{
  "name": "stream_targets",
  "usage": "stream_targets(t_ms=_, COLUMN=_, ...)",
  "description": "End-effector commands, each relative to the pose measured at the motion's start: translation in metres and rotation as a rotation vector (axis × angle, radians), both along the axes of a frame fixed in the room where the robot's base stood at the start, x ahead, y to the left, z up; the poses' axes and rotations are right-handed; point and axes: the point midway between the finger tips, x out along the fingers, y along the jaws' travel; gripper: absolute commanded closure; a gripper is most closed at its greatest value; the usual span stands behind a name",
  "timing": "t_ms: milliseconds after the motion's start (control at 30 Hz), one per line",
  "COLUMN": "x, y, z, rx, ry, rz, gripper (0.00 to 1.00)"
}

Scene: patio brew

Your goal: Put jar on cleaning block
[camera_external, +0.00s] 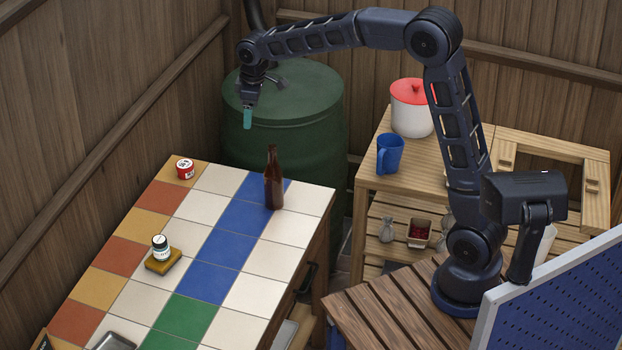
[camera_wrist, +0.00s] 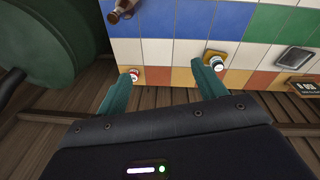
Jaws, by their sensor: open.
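A small white jar with a dark lid (camera_external: 160,243) stands upright on the yellow-brown cleaning block (camera_external: 164,261) on the tiled table. In the wrist view the jar (camera_wrist: 217,64) shows near the right fingertip, with the block (camera_wrist: 209,53) partly visible under it. My gripper (camera_external: 247,118) is raised high beyond the table's far edge, in front of the green barrel, well away from the jar. Its teal fingers are apart and nothing is between them in the wrist view (camera_wrist: 160,90).
A red-and-white tub (camera_external: 185,169) sits at the table's far left corner. A brown bottle (camera_external: 273,182) stands near the far right edge. A metal tray (camera_external: 113,342) lies at the near edge. A green barrel (camera_external: 300,130) stands behind. Tiles around the block are clear.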

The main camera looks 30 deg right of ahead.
Motion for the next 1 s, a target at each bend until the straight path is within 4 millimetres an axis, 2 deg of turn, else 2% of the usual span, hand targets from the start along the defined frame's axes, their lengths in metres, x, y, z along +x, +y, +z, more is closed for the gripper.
stream_targets(t_ms=33, x=-0.007, y=-0.022, z=0.012, rx=0.007, ry=-0.011, rz=-0.036, gripper=0.30)
stream_targets(t_ms=200, x=-0.033, y=-0.086, z=0.041, rx=0.029, ry=-0.036, rz=-0.157, gripper=0.30)
stream_targets(t_ms=500, x=-0.096, y=-0.187, z=0.072, rx=0.070, ry=-0.080, rz=-0.369, gripper=0.30)
stream_targets(t_ms=767, x=-0.164, y=-0.261, z=0.080, rx=0.111, ry=-0.119, rz=-0.554, gripper=0.30)
stream_targets(t_ms=1000, x=-0.231, y=-0.313, z=0.071, rx=0.153, ry=-0.156, rz=-0.724, gripper=0.30)
